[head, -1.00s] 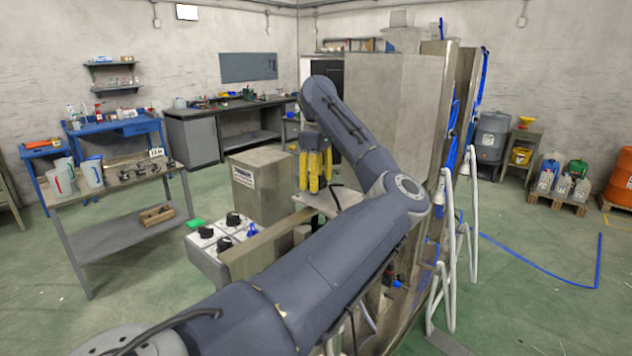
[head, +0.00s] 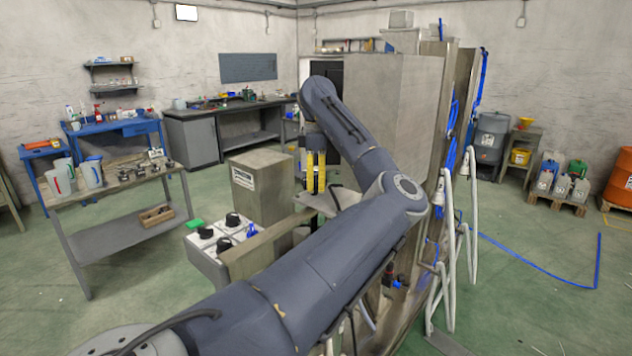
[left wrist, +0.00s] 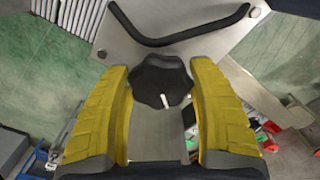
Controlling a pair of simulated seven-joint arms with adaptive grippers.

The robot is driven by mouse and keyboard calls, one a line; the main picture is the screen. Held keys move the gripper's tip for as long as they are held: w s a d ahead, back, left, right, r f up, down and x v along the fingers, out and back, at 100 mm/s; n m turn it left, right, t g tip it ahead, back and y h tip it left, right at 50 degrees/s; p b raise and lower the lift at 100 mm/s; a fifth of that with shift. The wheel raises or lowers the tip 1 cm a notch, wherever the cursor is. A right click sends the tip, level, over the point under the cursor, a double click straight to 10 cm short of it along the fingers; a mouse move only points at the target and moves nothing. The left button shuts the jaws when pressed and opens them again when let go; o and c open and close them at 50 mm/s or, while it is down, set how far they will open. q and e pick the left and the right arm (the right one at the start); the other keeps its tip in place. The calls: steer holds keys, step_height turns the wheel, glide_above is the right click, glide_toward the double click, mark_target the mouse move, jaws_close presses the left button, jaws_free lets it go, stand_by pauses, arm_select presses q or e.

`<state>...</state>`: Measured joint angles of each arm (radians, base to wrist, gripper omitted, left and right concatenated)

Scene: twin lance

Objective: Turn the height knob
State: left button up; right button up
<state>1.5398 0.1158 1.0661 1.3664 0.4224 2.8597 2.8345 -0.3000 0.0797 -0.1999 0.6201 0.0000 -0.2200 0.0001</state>
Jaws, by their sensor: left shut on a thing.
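The knob (left wrist: 160,78) is black and lobed with a white pointer mark, and sits on a pale metal plate in the left wrist view. In that view the yellow fingers of my left gripper are on both sides of the knob, shut on it. In the head view my left gripper (head: 316,188) points down over the plate (head: 322,205), beyond my own arm. The knob itself cannot be made out there. My right gripper is not in view.
A control box (head: 207,262) with black dials, a green button and a blue switch stands left of the plate. A bent black bar (left wrist: 180,38) lies close beyond the knob. A tall metal cabinet (head: 395,120) rises to the right.

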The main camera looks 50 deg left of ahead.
mark_target(316, 179)
arm_select(q)
steer(key=o, duration=1.2)
step_height(316, 179, up, 12)
stand_by(0.4)
